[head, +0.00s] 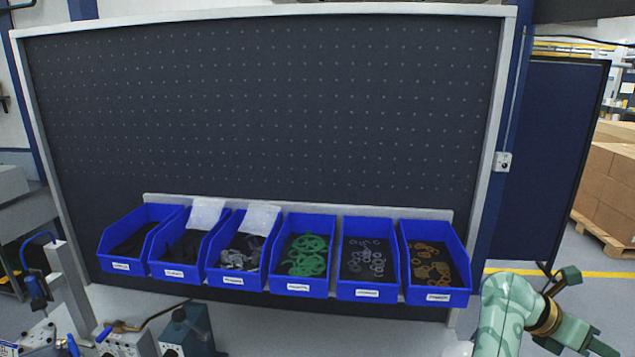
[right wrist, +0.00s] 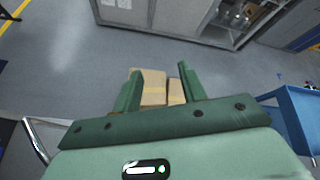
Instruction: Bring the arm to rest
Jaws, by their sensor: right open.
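My right gripper (right wrist: 158,78) is open and empty in the right wrist view. Its two green fingers stand apart, with floor and cardboard boxes showing beyond them. In the head view my pale green right arm (head: 503,312) is at the lower right corner, to the right of the bin row and clear of it. The right gripper there points away to the right and is partly cut off by the frame edge. My left gripper is not in view.
A row of several blue bins (head: 305,283) holding small parts, such as green rings, sits below a dark pegboard (head: 260,110). Blue-and-grey fixtures (head: 187,330) stand at the lower left. Cardboard boxes (right wrist: 153,88) and a grey cabinet (right wrist: 185,18) stand beyond the gripper, with open floor between.

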